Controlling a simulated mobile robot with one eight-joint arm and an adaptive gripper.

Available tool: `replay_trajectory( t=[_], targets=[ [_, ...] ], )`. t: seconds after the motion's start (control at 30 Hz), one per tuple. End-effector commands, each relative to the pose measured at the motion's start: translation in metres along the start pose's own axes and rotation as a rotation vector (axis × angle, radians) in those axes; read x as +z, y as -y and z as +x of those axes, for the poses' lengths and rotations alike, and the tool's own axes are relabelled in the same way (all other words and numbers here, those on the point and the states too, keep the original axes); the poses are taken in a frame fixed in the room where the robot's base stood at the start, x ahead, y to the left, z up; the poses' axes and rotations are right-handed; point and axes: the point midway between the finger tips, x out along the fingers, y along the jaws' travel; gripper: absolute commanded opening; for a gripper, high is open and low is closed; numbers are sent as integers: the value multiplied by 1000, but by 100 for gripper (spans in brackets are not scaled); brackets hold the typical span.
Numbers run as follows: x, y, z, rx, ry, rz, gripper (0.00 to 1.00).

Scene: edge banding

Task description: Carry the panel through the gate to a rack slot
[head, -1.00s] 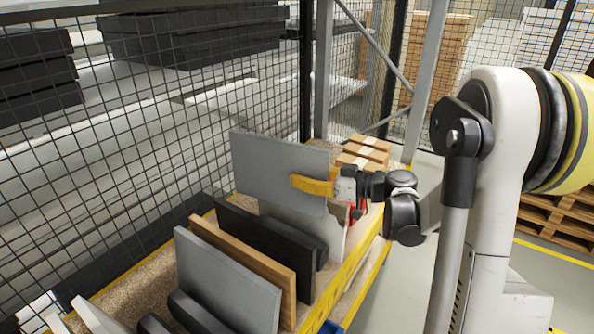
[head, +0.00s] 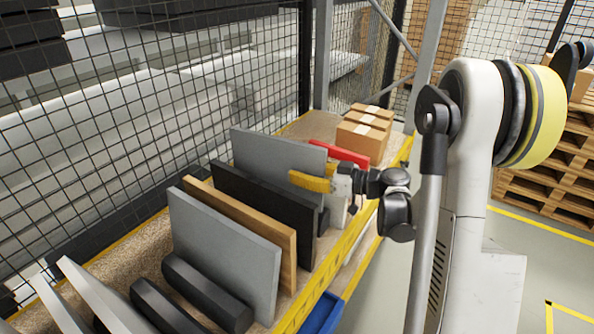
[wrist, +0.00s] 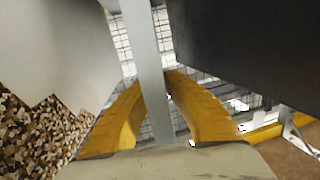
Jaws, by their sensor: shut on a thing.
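My gripper (head: 306,181), with yellow fingers, is shut on the edge of a grey panel (head: 272,152). The panel stands upright behind a black panel (head: 262,200), which hides its lower part, so I cannot tell whether it rests in a rack slot. In the wrist view the held panel (wrist: 147,65) runs as a narrow light strip between the yellow fingers (wrist: 160,118). A pale surface is close on its left and a dark one on its right. A wooden panel (head: 240,225) and another grey panel (head: 222,250) stand nearer in the row. I cannot make out the gate.
The row stands on a chipboard shelf (head: 120,262) with a yellow front edge (head: 345,245). Black bars (head: 205,292) lie at the near end. Cardboard boxes (head: 364,132) and a red part (head: 340,153) are beyond the held panel. Mesh fence (head: 130,135) closes the back.

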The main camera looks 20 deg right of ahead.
Motion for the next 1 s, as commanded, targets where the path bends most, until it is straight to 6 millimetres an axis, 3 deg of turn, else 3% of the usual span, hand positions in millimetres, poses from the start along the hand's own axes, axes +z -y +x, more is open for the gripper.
replay_trajectory(
  t=[0.5, 0.9, 0.93, 1.0],
  targets=[
    [54, -1, 7, 0, 0, 0, 0],
    [57, -1, 8, 0, -1, 0, 0],
    [57, -1, 8, 0, -1, 0, 17],
    [57, -1, 8, 0, -1, 0, 33]
  ],
)
